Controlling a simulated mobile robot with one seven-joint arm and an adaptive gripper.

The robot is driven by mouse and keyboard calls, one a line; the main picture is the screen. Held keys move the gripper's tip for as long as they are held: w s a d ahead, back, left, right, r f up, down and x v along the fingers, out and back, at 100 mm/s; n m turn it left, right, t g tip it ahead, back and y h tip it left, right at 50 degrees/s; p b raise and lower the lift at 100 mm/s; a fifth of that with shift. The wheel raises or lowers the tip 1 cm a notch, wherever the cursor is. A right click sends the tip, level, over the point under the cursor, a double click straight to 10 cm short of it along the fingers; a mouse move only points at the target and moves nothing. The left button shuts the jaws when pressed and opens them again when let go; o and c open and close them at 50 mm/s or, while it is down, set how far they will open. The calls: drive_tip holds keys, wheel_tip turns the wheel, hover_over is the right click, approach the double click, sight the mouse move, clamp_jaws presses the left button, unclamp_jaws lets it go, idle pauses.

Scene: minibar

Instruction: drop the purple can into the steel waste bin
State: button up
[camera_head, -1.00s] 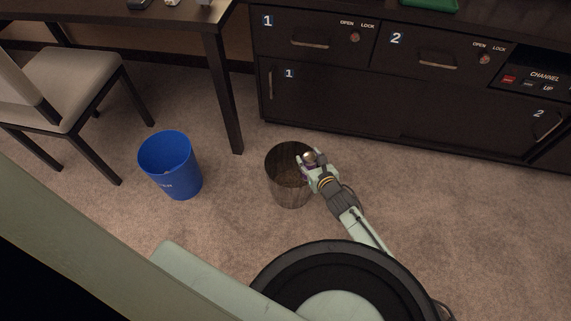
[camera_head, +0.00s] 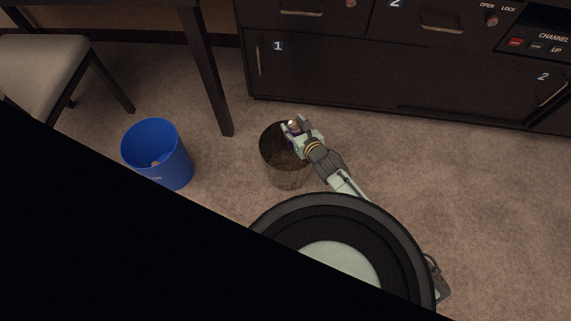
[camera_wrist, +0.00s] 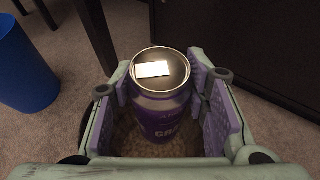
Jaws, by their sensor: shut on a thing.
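The purple can (camera_wrist: 160,112) is upright between the purple pads of my gripper (camera_wrist: 165,100) in the wrist view, with its silver top facing the camera. My gripper is shut on it. In the head view my gripper (camera_head: 297,128) is over the back right part of the steel waste bin (camera_head: 289,178), and the can is mostly hidden by the fingers. The bin is a dark, open-topped cylinder standing on the carpet. Its speckled inside shows below the can in the wrist view.
A blue bin (camera_head: 158,155) stands on the carpet left of the steel bin and holds something small. A dark cabinet (camera_head: 360,80) with drawers stands behind. A table leg (camera_head: 211,85) and a chair (camera_head: 45,75) are at the upper left. The carpet to the right is clear.

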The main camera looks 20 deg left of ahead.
drive_tip(key=shift+f+b, duration=0.35)
drive_tip(key=shift+f, duration=0.45)
drive_tip(key=o, duration=0.9)
drive_tip(key=v, duration=1.2)
drive_tip(key=shift+r, duration=0.15)
